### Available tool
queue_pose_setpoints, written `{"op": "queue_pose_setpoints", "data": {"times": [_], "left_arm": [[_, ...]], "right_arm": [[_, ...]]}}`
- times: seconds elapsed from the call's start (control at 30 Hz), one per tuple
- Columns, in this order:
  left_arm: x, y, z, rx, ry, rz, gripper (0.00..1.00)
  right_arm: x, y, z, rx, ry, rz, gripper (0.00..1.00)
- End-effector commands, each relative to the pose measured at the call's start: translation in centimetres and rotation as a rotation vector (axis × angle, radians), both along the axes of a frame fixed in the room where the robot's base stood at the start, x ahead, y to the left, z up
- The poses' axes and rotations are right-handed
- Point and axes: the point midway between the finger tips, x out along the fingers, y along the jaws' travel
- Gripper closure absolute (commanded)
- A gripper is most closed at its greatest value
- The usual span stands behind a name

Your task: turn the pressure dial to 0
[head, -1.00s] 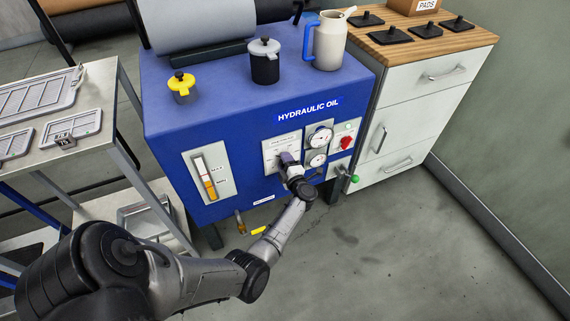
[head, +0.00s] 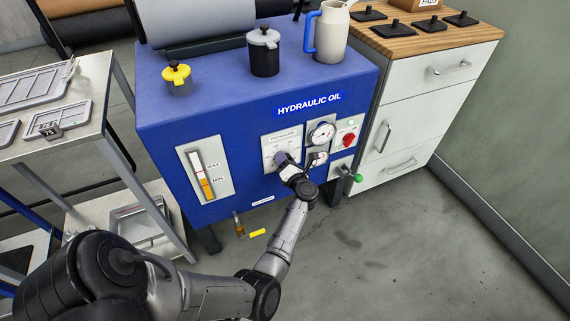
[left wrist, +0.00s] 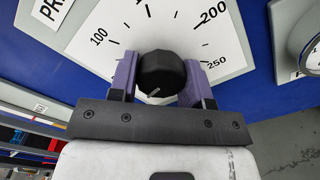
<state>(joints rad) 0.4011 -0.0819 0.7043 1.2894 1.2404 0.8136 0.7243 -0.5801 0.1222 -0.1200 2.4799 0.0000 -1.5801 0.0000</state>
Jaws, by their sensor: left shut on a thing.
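The pressure dial's black round knob (left wrist: 162,72) sits on a white scale plate (left wrist: 218,45) in the left wrist view. The numbers 100, 200 and 250 show; the 0 mark is not visible. A short light line on the knob is near its lower edge, on the gripper side. My left gripper (left wrist: 160,78) is shut on the knob, with a purple finger on each side. In the head view, my left gripper (head: 283,160) is at the white dial panel (head: 281,139) on the blue hydraulic oil unit (head: 250,160) and covers the knob. My right gripper is not in view.
A level glass (head: 201,176) is at the left. A white cabinet (head: 420,120) stands at the right.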

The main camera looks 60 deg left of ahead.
Motion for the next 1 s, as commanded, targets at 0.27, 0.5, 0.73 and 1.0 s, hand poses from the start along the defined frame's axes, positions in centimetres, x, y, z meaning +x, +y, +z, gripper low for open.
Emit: {"op": "queue_pose_setpoints", "data": {"times": [0.27,0.5,0.73,1.0], "left_arm": [[0.1,0.0,-0.5,-0.03,-0.246,0.001,0.79],[0.1,0.0,-0.5,-0.049,-0.41,0.001,0.79],[0.2,0.0,-0.3,-0.061,-0.51,0.001,0.79],[0.2,0.0,-0.2,-0.067,-0.561,0.0,0.79]], "right_arm": [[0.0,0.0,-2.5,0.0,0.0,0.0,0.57],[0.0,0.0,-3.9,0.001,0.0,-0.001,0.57],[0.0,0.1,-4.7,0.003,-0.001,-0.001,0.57],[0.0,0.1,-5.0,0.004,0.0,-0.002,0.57]]}}
